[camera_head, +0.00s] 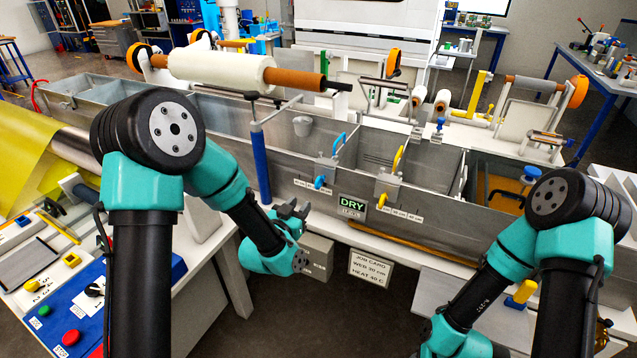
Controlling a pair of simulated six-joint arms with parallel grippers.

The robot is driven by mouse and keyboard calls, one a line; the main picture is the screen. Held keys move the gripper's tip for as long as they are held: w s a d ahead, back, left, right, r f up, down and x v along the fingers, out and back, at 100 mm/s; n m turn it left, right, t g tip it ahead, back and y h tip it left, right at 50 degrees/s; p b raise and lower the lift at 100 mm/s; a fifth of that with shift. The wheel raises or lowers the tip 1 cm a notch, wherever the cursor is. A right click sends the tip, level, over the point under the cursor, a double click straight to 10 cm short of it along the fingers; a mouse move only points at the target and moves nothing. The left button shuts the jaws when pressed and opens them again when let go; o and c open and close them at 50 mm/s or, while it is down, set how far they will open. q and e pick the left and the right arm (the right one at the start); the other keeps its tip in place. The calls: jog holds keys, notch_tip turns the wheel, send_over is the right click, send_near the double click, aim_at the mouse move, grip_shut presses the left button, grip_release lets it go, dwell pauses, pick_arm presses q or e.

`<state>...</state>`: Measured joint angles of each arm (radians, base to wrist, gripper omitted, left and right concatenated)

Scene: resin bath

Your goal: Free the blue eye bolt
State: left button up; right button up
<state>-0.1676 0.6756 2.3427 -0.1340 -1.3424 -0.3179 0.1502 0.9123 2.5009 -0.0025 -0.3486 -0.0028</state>
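A blue handle (338,143) stands on the left divider bracket of the grey metal bath. A small blue knob-like piece (319,182) sits low on the front of the same bracket (327,170); I cannot tell which of the two is the eye bolt. The right bracket has a yellow handle (398,158) and a yellow knob (383,200). My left gripper (292,209) is below and left of the blue knob, in front of the bath wall and apart from it. Its dark fingers point up, spread and empty. My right arm reaches the bottom edge; its fingers are out of view.
A blue post (260,163) rises left of my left gripper beneath a white roll (220,70). A DRY sign (352,205) hangs on the bath front, above a job card (370,269). A grey box (318,257) stands just right of my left wrist.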

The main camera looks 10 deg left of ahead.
aim_at(318, 182)
pick_arm(q)
jog(key=x, duration=1.2)
jog(key=shift+w+d, duration=0.1)
jog(key=shift+w, duration=0.2)
jog(key=shift+c, duration=0.2)
grip_shut()
